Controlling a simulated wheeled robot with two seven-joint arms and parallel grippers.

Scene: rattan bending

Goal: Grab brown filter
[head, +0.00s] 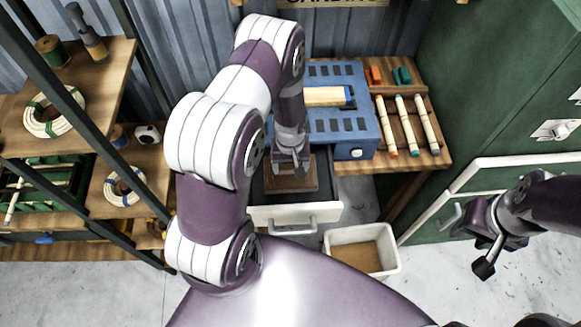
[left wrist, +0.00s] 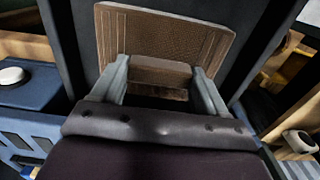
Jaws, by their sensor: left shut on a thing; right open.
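The brown filter (head: 287,184) lies in an open drawer (head: 264,212) below the blue machine. In the left wrist view it shows as a brown textured panel (left wrist: 165,38) with a raised block (left wrist: 160,75) between the fingers. My left gripper (head: 291,164) reaches down into the drawer and is shut on the filter; its two grey fingers (left wrist: 160,82) flank the block in the left wrist view. My right gripper (head: 485,245) is empty and open at the right, above the floor, well apart from the filter.
A blue machine (head: 367,130) stands on the wooden bench above the drawer. Several colour-tipped sticks (head: 403,125) lie to its right. A white bin (head: 345,236) with a brown bottom stands on the floor. Shelves with coils (head: 52,112) are left, green cabinets (head: 500,90) right.

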